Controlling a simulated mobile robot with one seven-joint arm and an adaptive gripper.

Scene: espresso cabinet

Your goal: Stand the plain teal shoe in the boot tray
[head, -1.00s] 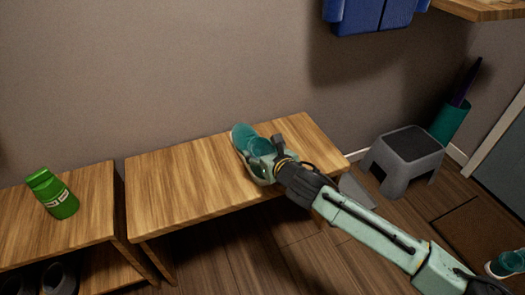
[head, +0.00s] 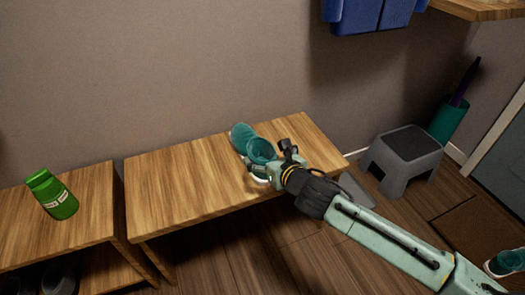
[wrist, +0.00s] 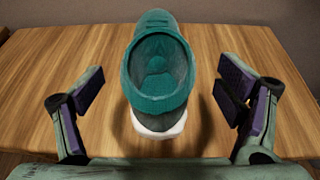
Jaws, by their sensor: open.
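A teal shoe (head: 243,137) with a white sole stands on the wooden bench. In the wrist view the teal shoe (wrist: 160,70) has its heel towards me and its dark opening facing up. My gripper (head: 264,170) is at the heel end of this shoe, low over the bench. In the wrist view its fingers (wrist: 158,92) are wide apart, one on each side of the shoe, with gaps on both sides. Another teal shoe (head: 506,262) is on the floor at the far right. I cannot clearly make out a boot tray.
A green container (head: 53,196) stands on the left cabinet (head: 90,185). A grey step stool (head: 403,155), a teal bin (head: 452,122) and a brown mat (head: 485,225) are at the right. A grey flat object (head: 357,190) lies partly hidden behind my arm. The bench's left half is clear.

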